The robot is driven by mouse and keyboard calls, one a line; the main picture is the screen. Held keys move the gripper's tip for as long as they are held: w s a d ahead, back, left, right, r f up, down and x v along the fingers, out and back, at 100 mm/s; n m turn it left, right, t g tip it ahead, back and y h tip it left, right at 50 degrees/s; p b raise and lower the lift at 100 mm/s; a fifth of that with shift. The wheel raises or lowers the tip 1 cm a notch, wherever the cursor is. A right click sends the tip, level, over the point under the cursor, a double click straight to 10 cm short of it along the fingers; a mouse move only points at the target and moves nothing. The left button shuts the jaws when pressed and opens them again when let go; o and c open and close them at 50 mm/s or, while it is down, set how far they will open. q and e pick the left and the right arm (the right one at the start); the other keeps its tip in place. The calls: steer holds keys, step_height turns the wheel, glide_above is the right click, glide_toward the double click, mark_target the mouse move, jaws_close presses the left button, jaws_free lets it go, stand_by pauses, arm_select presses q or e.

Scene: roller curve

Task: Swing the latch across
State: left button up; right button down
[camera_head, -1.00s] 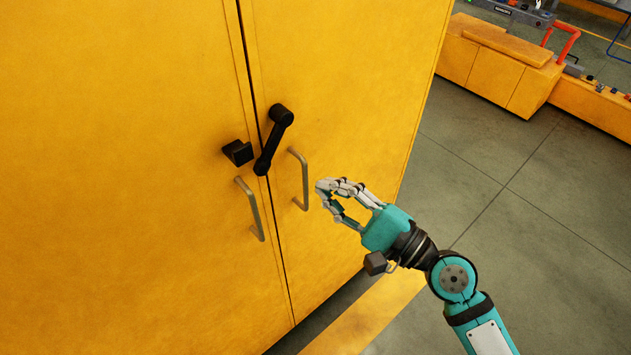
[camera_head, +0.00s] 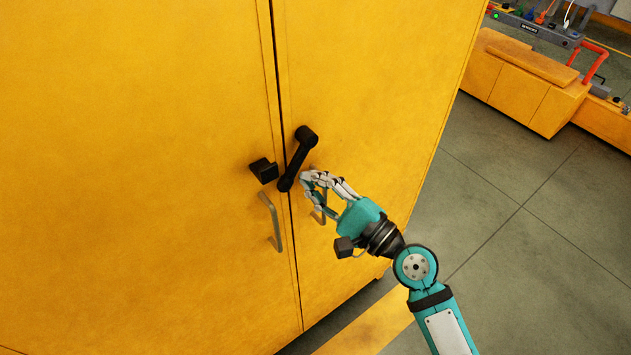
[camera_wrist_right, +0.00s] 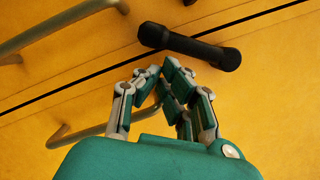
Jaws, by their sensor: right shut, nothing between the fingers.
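The black latch (camera_head: 298,159) is a bar with a round pivot on the right door near the seam. It hangs tilted, its lower end at the seam. A black catch block (camera_head: 263,170) sits on the left door, apart from the latch. My right gripper (camera_head: 307,178) is shut and empty, just right of the latch's lower end and in front of the right door's handle. In the right wrist view the latch (camera_wrist_right: 190,46) lies just beyond the fingertips (camera_wrist_right: 160,70); I cannot tell if they touch. My left gripper is not in view.
The yellow cabinet (camera_head: 150,120) fills the left and middle. The left door's metal handle (camera_head: 271,222) stands out below the catch; the right door's handle (camera_head: 318,212) is partly hidden by my gripper. Open grey floor (camera_head: 480,230) lies to the right, with low yellow units (camera_head: 525,85) behind.

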mark_target(289, 189)
steer(key=shift+s+a+m+p, duration=0.3)
steer(key=shift+a+m, duration=0.1)
steer(key=shift+m, duration=0.4)
steer(key=shift+s+a+r+m+t+h+p, duration=0.15)
steer(key=shift+s+a+r+m+t+p, duration=0.35)
steer(key=shift+m, duration=0.8)
steer(key=shift+s+a+r+m+t+h+p, duration=0.3)
steer(key=shift+a+m+p, duration=0.25)
steer(key=shift+m, duration=0.75)
steer(key=shift+s+a+r+m+t+h+p, duration=0.1)
steer(key=shift+s+a+r+m+t+p, duration=0.4)
steer(key=shift+m, duration=0.8)
steer(key=shift+w+a+f, duration=0.1)
